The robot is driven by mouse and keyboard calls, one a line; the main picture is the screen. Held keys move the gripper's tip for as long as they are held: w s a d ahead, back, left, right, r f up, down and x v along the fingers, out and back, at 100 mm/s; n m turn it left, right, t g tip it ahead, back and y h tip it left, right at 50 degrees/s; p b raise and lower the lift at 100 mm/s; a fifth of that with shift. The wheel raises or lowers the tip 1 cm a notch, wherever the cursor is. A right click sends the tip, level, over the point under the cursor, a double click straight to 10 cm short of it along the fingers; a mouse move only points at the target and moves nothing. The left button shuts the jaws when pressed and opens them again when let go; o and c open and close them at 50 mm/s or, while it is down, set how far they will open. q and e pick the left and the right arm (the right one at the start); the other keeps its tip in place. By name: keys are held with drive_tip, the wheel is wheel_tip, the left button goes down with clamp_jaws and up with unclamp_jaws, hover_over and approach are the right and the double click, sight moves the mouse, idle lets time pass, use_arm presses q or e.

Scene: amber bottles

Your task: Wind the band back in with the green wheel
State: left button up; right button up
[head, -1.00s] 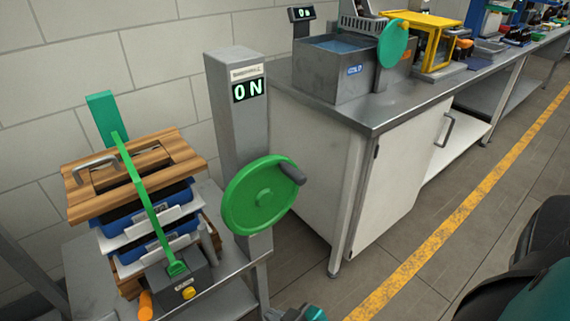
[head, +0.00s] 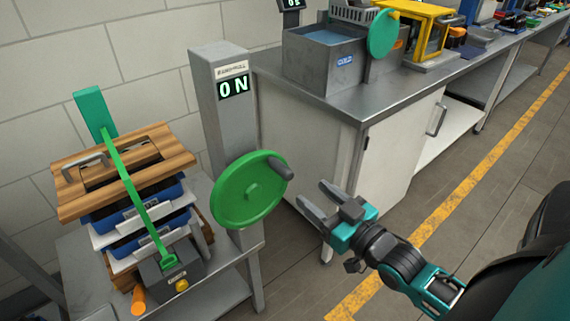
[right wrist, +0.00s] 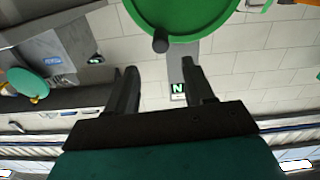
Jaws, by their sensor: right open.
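The green wheel (head: 250,188) stands on a grey post (head: 222,120) whose display reads "ON". Its dark handle (head: 281,168) sticks out at the upper right of the rim. A green band (head: 138,196) runs over a wooden-topped stack of trays, down to a dark box at the front. My right gripper (head: 313,204) is open and empty, to the right of the wheel and a little below its handle, apart from it. In the right wrist view the wheel (right wrist: 183,12) and its handle (right wrist: 160,40) show beyond the open fingers. My left gripper is not in view.
The stack, with its wooden top (head: 128,168), stands on a metal table (head: 220,262) beside the post. A steel-topped bench (head: 345,108) with a white cabinet lies behind my right gripper. A yellow line (head: 455,205) crosses the open floor at right.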

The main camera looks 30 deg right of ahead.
sight(269, 159)
drive_tip(key=w, duration=0.8)
drive_tip(key=w+a, duration=0.1)
drive_tip(key=w, duration=0.3)
drive_tip(key=shift+f, duration=0.1)
clamp_jaws()
idle(0.4)
